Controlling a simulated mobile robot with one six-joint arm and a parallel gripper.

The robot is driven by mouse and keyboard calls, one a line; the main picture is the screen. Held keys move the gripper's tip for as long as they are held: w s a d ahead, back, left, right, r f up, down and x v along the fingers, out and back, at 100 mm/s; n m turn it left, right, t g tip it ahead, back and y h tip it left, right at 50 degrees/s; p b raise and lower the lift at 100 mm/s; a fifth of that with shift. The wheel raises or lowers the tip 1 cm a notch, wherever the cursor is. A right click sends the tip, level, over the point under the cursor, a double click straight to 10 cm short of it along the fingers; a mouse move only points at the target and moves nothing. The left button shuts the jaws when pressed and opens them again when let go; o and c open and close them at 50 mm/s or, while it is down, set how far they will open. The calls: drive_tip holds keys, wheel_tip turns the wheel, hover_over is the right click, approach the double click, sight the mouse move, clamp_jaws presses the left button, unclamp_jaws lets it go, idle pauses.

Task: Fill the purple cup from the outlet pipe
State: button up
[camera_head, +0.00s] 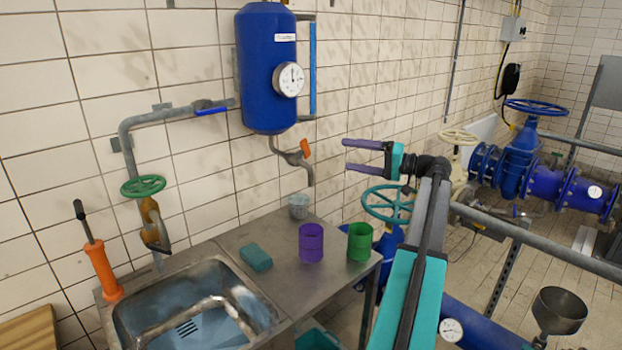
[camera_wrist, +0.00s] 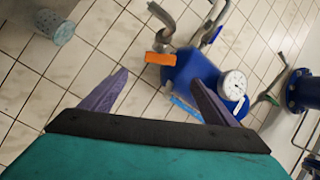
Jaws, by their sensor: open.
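The purple cup (camera_head: 311,244) stands upright on the steel counter, to the right of the sink. The outlet pipe (camera_head: 310,176) with an orange valve handle (camera_head: 305,150) hangs below the blue tank (camera_head: 266,70) on the wall. My gripper (camera_head: 346,155) is open and empty, with purple fingers spread, above and to the right of the cup. In the wrist view, my gripper (camera_wrist: 150,92) points toward the wall, with the orange handle (camera_wrist: 160,59) and blue tank (camera_wrist: 190,72) beyond the fingers. The purple cup is not visible in the wrist view.
A green cup (camera_head: 360,242) stands right of the purple cup near the counter's edge. A grey cup (camera_head: 298,206) stands behind, below the outlet. A teal sponge (camera_head: 256,257) lies between the sink (camera_head: 195,310) and cups. A teal handwheel (camera_head: 388,203) is beside the counter.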

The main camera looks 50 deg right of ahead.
sight(307, 149)
drive_tip(key=shift+w+a+r+p, duration=0.1)
drive_tip(key=shift+a+r+p, duration=0.1)
drive_tip(key=shift+p, duration=0.55)
drive_tip(key=shift+f, duration=0.25)
drive_tip(key=shift+w+a, duration=0.1)
drive_tip(key=shift+w, duration=0.1)
drive_tip(key=p+x, duration=0.4)
drive_tip(key=x, duration=0.8)
drive_tip(key=shift+w+r, duration=0.1)
drive_tip(key=shift+w+a+p, duration=0.2)
drive_tip(key=shift+w+p, duration=0.2)
drive_tip(key=shift+w, duration=0.2)
drive_tip(key=c, duration=1.1)
drive_tip(key=shift+o, duration=0.2)
